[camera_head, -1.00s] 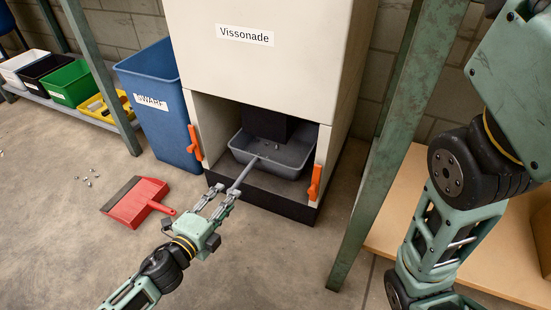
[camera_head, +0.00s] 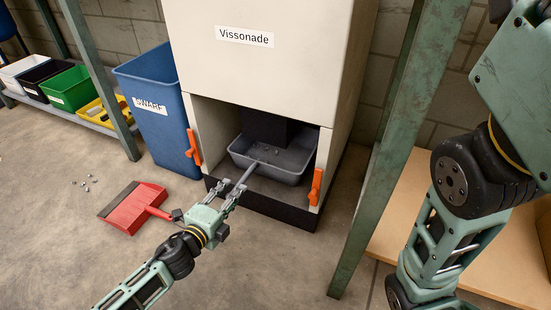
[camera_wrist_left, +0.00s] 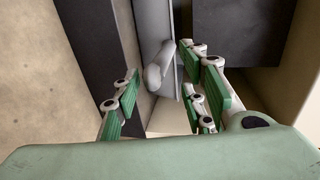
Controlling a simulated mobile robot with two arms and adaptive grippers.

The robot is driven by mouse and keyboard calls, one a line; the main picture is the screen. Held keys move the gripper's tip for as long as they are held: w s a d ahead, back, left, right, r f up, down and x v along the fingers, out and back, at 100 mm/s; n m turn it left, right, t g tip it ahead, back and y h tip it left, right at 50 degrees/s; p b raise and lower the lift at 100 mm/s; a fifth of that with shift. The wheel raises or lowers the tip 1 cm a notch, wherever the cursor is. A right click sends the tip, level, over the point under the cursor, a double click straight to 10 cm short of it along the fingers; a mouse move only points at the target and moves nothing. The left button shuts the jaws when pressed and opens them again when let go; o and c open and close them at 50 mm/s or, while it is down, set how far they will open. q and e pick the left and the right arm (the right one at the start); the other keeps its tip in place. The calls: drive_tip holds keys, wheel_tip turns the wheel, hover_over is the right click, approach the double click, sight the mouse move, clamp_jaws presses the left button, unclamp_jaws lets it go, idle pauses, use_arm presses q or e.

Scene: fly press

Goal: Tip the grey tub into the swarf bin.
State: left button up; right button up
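The grey tub (camera_head: 285,162) sits upright inside the open bay under the white machine, a few small pieces in it. Its bar handle (camera_head: 248,174) sticks out toward me. My left gripper (camera_head: 231,190) is open at the handle's near end. In the left wrist view the handle's rounded end (camera_wrist_left: 158,65) lies ahead, between the lines of the spread fingers (camera_wrist_left: 163,97); I see no grip on it. The blue swarf bin (camera_head: 162,108), labelled SWARF, stands left of the machine. My right arm shows at the right, but its gripper is out of view.
Orange latches (camera_head: 194,147) flank the bay opening. A red dustpan (camera_head: 130,207) lies on the floor, with loose bits (camera_head: 85,183) near it. Green frame posts (camera_head: 350,240) stand on both sides. A low shelf at left holds coloured bins (camera_head: 70,87).

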sight(246, 182)
use_arm(q)
drive_tip(key=shift+x, duration=1.65)
clamp_jaws()
drive_tip(key=shift+f, duration=0.1)
